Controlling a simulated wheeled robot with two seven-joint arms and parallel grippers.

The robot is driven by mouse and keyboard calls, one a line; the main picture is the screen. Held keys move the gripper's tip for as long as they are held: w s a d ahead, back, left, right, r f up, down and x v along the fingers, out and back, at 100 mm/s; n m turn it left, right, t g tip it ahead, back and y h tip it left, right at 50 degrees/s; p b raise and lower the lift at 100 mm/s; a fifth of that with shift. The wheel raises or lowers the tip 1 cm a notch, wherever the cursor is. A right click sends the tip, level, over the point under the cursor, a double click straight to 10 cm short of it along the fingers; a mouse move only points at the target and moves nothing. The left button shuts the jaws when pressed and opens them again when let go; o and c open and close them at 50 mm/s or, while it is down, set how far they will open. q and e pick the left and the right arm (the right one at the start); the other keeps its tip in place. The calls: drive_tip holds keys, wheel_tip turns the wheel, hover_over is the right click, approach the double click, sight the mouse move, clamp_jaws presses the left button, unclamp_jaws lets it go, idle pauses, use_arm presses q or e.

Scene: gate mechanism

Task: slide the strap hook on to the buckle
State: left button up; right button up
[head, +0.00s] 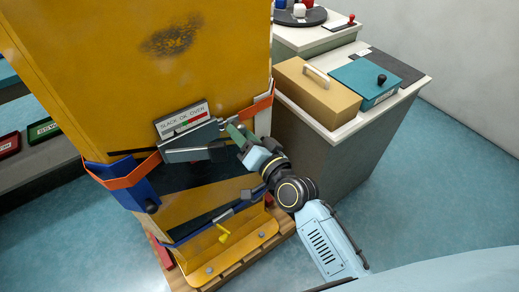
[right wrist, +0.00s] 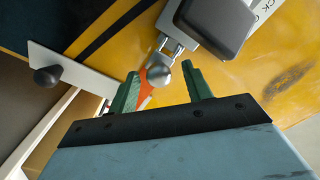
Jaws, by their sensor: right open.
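An orange strap (head: 130,178) runs round the yellow cabinet (head: 120,60), with another length at the cabinet's right edge (head: 262,105). A grey buckle (head: 188,143) sits between them under a white label; its grey body also shows in the right wrist view (right wrist: 215,25), with a metal fork and rounded metal end (right wrist: 160,74). My right gripper (head: 238,134) is at the buckle's right end. In the right wrist view its green fingers (right wrist: 163,75) are apart, with the metal end and a bit of orange strap between or behind them. I cannot make out the strap hook clearly or tell contact.
A dark blue bracket (head: 140,184) is on the cabinet's left corner. A counter to the right holds a tan box (head: 318,92) and a teal box (head: 367,80). Floor at the right is clear.

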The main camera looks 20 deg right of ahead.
drive_tip(key=v, duration=1.2)
drive_tip(key=shift+s, duration=0.2)
drive_tip(key=s+d+f+n+g+h, duration=0.2)
drive_tip(key=s+f+g, duration=0.15)
drive_tip(key=f, duration=1.15)
drive_tip(key=s+d+f+n+g+h, duration=0.1)
drive_tip(key=s+d+f+g, duration=0.2)
drive_tip(key=f, duration=1.2)
drive_tip(key=s+d+f+n+g+h, duration=0.1)
drive_tip(key=s+d+f+g, duration=0.1)
drive_tip(key=s+f, duration=0.4)
drive_tip(key=s+d+f+n+g+h, duration=0.1)
drive_tip(key=s+f+g, duration=0.3)
drive_tip(key=s, duration=0.8)
drive_tip(key=s+d+f+n+g+h, duration=0.1)
drive_tip(key=s+d+f+n+g, duration=0.1)
drive_tip(key=s+f, duration=0.7)
drive_tip(key=shift+s+d+g, duration=0.35)
drive_tip(key=shift+d+g, duration=0.3)
drive_tip(key=shift+g, duration=0.1)
